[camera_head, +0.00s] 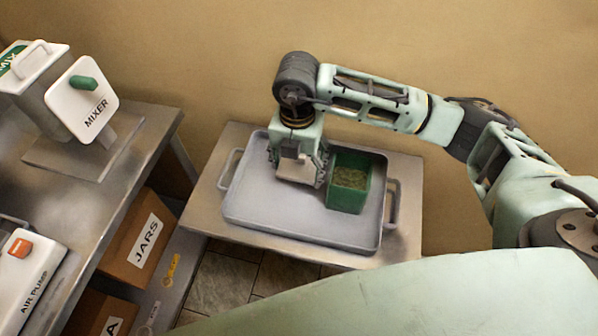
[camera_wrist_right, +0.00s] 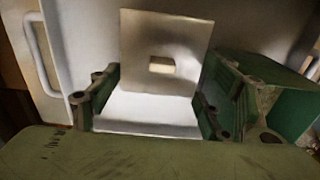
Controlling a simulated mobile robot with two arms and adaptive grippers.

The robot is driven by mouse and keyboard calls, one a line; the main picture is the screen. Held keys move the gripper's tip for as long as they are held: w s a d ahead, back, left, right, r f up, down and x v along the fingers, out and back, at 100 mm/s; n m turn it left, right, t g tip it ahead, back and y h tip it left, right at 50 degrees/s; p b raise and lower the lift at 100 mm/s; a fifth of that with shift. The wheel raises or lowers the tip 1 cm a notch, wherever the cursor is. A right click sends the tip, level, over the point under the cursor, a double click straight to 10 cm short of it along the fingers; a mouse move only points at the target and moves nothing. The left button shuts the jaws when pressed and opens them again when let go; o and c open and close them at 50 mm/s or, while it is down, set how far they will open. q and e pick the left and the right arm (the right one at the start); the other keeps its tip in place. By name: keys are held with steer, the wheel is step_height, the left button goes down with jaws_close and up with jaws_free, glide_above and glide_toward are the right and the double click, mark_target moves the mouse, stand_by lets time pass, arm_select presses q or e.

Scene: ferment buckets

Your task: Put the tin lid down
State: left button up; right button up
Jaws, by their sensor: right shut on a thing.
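My right gripper (camera_head: 298,172) points down over the left-centre part of the grey tray (camera_head: 250,222). It is shut on the tin lid (camera_head: 294,168), a pale square piece. In the right wrist view the lid (camera_wrist_right: 150,30) shows a flat square face with a small cream block at its middle, and a white part lies between the gripper's fingers (camera_wrist_right: 150,108). I cannot tell whether the lid touches the tray. An open green tin (camera_head: 346,181) with grainy yellow-green contents stands on the tray, just right of the gripper; its green wall also shows in the wrist view (camera_wrist_right: 285,105). My left gripper is out of view.
The tray has raised rims and side handles and rests on a small metal table (camera_head: 408,170). Bare tray floor shows left of and in front of the gripper. At left, a bench carries a mixer (camera_head: 85,100) and an air pump (camera_head: 22,272); a jars box (camera_head: 140,240) sits below.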

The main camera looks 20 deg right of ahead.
mark_target(298, 170)
steer(key=shift+f+p, duration=0.35)
steer(key=shift+f, duration=1.65)
steer(key=shift+f+b, duration=0.4)
steer(key=shift+b, duration=0.05)
steer(key=o, duration=0.8)
steer(key=shift+c, duration=0.2)
steer(key=shift+r, duration=0.15)
